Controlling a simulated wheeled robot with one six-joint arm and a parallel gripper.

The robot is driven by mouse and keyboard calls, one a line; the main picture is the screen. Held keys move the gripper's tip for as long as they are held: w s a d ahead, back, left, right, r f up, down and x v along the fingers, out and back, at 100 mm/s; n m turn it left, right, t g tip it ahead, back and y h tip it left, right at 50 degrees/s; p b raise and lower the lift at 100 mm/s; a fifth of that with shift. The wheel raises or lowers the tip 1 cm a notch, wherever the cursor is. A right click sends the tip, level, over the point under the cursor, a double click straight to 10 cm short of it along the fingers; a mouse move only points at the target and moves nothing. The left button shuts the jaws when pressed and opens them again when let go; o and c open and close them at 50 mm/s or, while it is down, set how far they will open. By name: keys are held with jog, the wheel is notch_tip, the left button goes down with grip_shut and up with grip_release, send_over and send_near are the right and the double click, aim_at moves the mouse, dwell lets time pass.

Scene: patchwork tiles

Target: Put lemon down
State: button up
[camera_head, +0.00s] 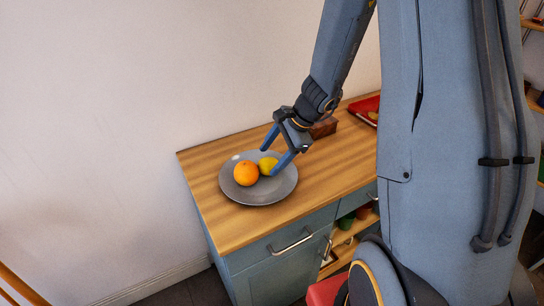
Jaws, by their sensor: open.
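A yellow lemon (268,165) sits on a round grey plate (265,194), close beside an orange (246,173). The plate rests on the wooden top of a blue cabinet. My gripper (271,162) is open, with its blue fingers spread on either side of the lemon. One finger is behind it and the other is in front, at its right side. I cannot tell whether either finger touches the lemon. The lower part of the lemon is partly hidden by the orange and the near finger.
A small pale item (236,157) lies at the plate's back left rim. A brown box (323,128) and a red book (366,108) are on the cabinet top (325,169) behind my gripper. The wall stands behind. Bare wood lies right of the plate.

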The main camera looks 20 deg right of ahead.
jog(key=b+v, duration=0.1)
jog(key=v, duration=0.9)
jog(key=s+a+f+n+h, duration=0.1)
jog(key=s+a+n+h, duration=0.1)
jog(key=s+n, duration=0.5)
jog(key=s+a+f+n+g+h, duration=0.1)
jog(key=s+a+f+n+h, duration=0.1)
jog(key=s+n, duration=0.5)
jog(key=shift+a+f+n+g+h, duration=0.3)
jog(key=shift+a+n, duration=0.3)
jog(key=shift+n, duration=0.7)
